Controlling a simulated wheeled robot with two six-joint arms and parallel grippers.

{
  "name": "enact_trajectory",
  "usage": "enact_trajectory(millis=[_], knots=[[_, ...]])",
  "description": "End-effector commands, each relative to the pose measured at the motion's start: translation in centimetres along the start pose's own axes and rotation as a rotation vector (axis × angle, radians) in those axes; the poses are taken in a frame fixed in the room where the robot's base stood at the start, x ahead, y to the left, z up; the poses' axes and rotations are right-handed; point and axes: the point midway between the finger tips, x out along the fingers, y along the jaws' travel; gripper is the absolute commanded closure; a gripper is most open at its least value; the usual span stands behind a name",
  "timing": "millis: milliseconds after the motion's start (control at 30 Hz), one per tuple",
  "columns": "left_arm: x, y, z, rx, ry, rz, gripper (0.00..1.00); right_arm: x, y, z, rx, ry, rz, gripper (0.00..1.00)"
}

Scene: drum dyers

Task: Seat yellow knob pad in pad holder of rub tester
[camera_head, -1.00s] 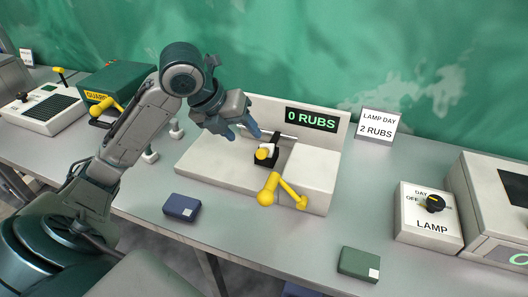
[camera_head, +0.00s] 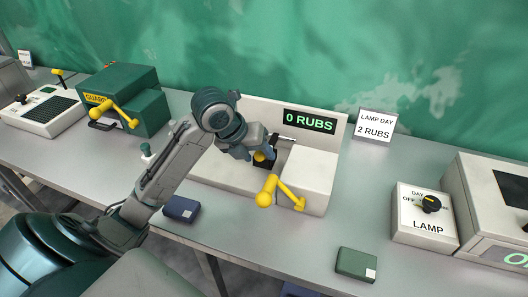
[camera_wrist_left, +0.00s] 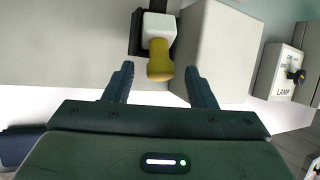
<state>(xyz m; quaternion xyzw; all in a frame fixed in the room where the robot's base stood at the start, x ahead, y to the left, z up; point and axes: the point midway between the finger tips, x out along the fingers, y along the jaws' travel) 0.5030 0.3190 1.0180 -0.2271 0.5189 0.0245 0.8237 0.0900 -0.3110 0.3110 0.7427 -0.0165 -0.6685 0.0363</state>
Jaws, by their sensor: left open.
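The rub tester (camera_head: 312,180) is a white machine with a "0 RUBS" display and a yellow crank handle (camera_head: 265,196) at its front. The yellow knob pad (camera_wrist_left: 160,62), a yellow knob on a white block, sits at the black pad holder (camera_wrist_left: 137,40) in the left wrist view. I cannot tell whether it is fully seated. My left gripper (camera_head: 262,155) is over the tester at the pad; in its wrist view the open fingers (camera_wrist_left: 160,88) stand either side of the knob, near its end, apart from it. My right gripper is not in view.
A dark blue block (camera_head: 181,208) and a green block (camera_head: 357,264) lie on the grey table. The guard machine (camera_head: 120,95) stands at the left, the lamp box (camera_head: 425,218) at the right. The table between tester and lamp box is clear.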

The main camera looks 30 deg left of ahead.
Motion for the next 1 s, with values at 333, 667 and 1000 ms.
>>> enact_trajectory(millis=[333, 667, 1000], knots=[[0.0, 0.0, 0.0, 0.000, 0.000, 0.000, 0.92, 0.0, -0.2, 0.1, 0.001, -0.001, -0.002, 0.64], [-0.2, -0.1, 0.1, 0.000, -0.001, 0.000, 1.00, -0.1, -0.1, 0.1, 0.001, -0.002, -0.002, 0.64], [-2.9, -1.2, 1.2, 0.000, -0.001, -0.001, 1.00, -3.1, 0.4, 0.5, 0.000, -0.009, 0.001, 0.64]])
